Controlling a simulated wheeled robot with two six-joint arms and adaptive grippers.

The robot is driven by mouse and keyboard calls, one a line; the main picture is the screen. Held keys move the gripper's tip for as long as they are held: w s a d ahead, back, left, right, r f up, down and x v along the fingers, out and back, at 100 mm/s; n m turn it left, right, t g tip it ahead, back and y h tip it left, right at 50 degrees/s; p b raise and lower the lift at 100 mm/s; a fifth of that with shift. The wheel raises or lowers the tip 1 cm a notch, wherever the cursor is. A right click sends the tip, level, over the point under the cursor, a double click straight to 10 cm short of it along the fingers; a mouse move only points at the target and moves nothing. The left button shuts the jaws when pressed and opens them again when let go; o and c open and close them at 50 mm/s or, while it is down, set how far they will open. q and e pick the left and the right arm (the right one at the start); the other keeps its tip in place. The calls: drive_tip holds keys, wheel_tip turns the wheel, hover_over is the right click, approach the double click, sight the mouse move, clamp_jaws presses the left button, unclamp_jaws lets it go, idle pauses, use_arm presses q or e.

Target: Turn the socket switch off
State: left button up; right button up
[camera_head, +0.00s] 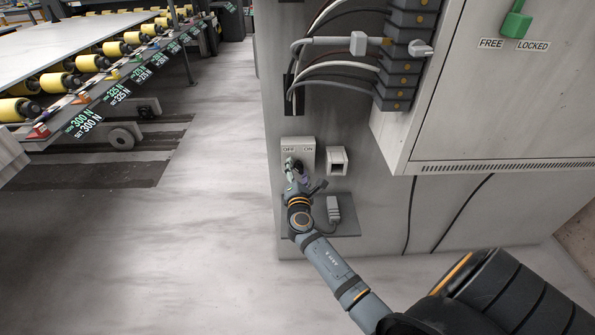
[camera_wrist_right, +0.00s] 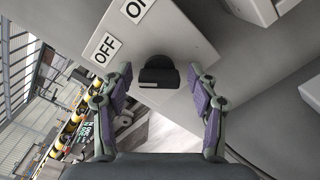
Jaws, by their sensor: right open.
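The socket switch is a pale box (camera_head: 299,146) on the grey panel, with OFF on its left and ON on its right. In the right wrist view its face (camera_wrist_right: 185,45) carries the same labels and a black knob (camera_wrist_right: 158,70) with a pale mark. My right gripper (camera_head: 299,169) is at the front of the box in the head view. It is open, and in the right wrist view its two fingers (camera_wrist_right: 160,82) stand on either side of the knob, with visible gaps. The gripper partly covers the switch in the head view. My left gripper is out of view.
A small pale socket box (camera_head: 337,161) is mounted right of the switch. A grey shelf (camera_head: 347,229) below holds a plug (camera_head: 333,209) with a cable. A large cabinet (camera_head: 500,110) juts out at upper right. A roller conveyor (camera_head: 95,75) stands at left, with clear floor between.

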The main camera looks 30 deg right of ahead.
drive_tip(key=shift+s+a, duration=0.15)
drive_tip(key=v, duration=1.1)
drive_tip(key=shift+s+a, duration=0.2)
drive_tip(key=shift+s, duration=0.05)
